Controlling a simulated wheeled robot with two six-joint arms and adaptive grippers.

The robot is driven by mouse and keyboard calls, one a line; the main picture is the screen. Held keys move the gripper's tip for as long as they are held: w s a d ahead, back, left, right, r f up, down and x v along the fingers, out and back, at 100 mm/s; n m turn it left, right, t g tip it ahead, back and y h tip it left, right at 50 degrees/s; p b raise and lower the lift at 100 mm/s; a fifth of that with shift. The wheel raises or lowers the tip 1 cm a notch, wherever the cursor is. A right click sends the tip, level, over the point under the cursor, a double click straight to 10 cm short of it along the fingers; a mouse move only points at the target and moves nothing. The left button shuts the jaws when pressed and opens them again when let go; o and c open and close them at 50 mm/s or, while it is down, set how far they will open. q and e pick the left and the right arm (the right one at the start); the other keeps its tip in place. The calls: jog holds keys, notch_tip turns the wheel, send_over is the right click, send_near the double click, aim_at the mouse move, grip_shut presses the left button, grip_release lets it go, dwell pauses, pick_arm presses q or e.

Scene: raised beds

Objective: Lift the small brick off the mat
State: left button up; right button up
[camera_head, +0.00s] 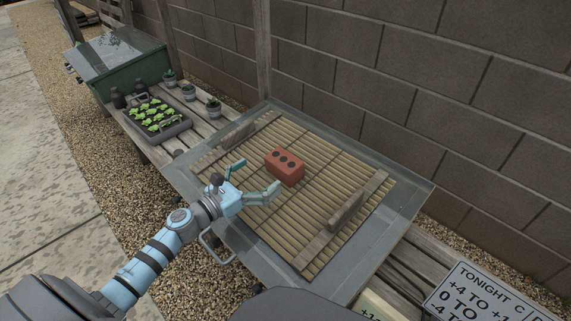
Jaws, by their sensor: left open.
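My left gripper (258,178) comes in from the lower left over the near left part of the mat. Its teal fingers are spread apart and empty, with the tips pointing toward the brick. The fingers look apart from the brick, just left of and below it. My right gripper does not show.
The mat lies on a grey framed panel (415,190) with wooden bars (345,215) across it. A seedling tray (158,122), small pots (189,92) and a green box (125,62) stand at the upper left. A block wall (400,75) rises behind. A sign (485,298) is at the lower right.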

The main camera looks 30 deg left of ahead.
aim_at(278, 164)
pick_arm(q)
jog(key=x, duration=0.3)
jog(key=shift+w, duration=0.15)
jog(key=x, duration=0.5)
jog(key=shift+w+d, duration=0.15)
jog(key=shift+d, duration=0.3)
jog(key=shift+r, duration=0.15)
jog(key=c, duration=1.8)
